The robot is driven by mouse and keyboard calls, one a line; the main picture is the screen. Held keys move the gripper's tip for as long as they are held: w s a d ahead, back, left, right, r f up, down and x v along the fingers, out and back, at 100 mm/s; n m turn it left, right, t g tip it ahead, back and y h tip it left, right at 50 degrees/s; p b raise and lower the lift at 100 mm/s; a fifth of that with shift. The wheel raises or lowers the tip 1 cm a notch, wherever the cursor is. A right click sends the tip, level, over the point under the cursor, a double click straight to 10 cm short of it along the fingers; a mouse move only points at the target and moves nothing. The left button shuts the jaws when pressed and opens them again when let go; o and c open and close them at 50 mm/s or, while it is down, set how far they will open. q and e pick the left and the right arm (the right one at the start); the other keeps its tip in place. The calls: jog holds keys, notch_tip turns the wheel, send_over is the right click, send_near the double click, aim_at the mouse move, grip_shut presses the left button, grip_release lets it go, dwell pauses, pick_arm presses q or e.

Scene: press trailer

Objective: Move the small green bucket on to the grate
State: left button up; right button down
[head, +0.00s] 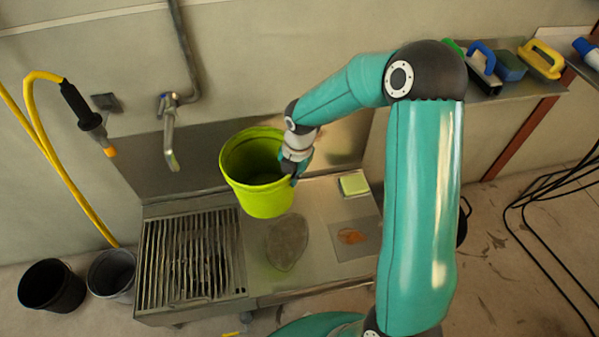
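The small green bucket (263,192) is a bright yellow-green, empty-looking pail over the metal sink bench, close to the right edge of the grate. It leans slightly. My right gripper (292,170) is at the bucket's right rim and appears shut on it; the fingertips are partly hidden. I cannot tell for sure whether the bucket's base touches the bench. The grate (190,262) is a slatted metal grid on the left part of the bench, with nothing on it. My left gripper is not in view.
A tap (171,145) hangs above the bench behind the grate. A yellow hose (60,180) hangs at left, above two dark buckets (52,287) on the floor. A green-yellow sponge (354,185) lies on the bench. A shelf with brushes (541,60) is at upper right.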

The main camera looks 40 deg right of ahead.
jog(key=w+a+r+m+h, duration=0.1)
jog(key=w+a+r+m, duration=0.2)
jog(key=a+m, duration=0.4)
jog(key=w+a+r+m+g, duration=0.1)
jog(key=w+a+r+m, duration=0.2)
jog(key=m, duration=1.2)
jog(key=shift+a+r+h, duration=0.4)
jog(key=shift+a+r, duration=0.85)
jog(key=shift+a, duration=0.65)
